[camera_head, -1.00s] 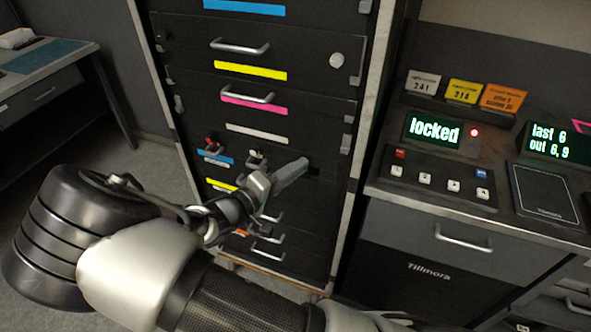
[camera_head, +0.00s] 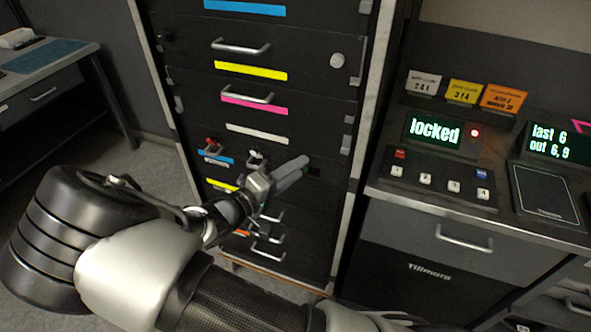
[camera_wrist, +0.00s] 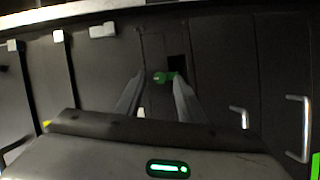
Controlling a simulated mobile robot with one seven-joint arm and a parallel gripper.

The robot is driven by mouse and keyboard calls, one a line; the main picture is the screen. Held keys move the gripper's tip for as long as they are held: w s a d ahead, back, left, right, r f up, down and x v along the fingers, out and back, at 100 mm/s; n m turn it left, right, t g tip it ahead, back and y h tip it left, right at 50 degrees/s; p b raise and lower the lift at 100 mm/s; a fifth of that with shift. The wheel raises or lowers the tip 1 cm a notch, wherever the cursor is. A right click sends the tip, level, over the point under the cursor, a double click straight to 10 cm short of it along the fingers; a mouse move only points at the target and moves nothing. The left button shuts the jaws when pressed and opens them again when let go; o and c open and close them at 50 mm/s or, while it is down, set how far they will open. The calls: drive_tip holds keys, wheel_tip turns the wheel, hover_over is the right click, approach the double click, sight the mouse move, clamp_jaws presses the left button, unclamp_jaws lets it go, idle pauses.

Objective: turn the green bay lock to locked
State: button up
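The green bay lock (camera_wrist: 164,77) is a small green knob on the dark cabinet face. It shows in the wrist view beside a black square opening (camera_wrist: 178,66). My gripper (camera_wrist: 160,84) is open, with one finger on each side of the green knob. Whether a finger touches it, I cannot tell. In the head view my gripper (camera_head: 301,166) reaches the cabinet front (camera_head: 325,205), and the green lock is hidden there. The knob's turned position is too small to read. A display (camera_head: 434,131) on the right reads "locked", with a red light beside it.
Drawer handles (camera_head: 240,47) stick out from the cabinet, and several more show near my gripper. Red (camera_head: 212,144) and white (camera_head: 256,156) knobs sit left of it. A counter (camera_head: 450,205) with a button panel stands right of the cabinet.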

drive_tip(key=p+v, duration=0.1)
drive_tip(key=v, duration=1.6)
drive_tip(key=shift+f, duration=0.1)
drive_tip(key=s+d+r+m+g+y, duration=0.2)
drive_tip(key=d+r+m+g+y, duration=0.3)
drive_tip(key=d, duration=0.6)
drive_tip(key=s+d+r+m+g+y, duration=0.1)
drive_tip(key=s+d+r+g+y, duration=0.15)
drive_tip(key=d+r+g, duration=0.65)
drive_tip(key=s+d+r+t+y, duration=0.4)
drive_tip(key=s+d+r+t, duration=0.2)
drive_tip(key=d+r+t, duration=0.1)
wheel_tip(320, 180, up, 16)
drive_tip(key=p, duration=1.6)
drive_tip(key=shift+w+m+p, duration=0.25)
drive_tip(key=shift+m+p, duration=0.1)
drive_tip(key=shift+m, duration=0.05)
drive_tip(key=shift+d, duration=0.1)
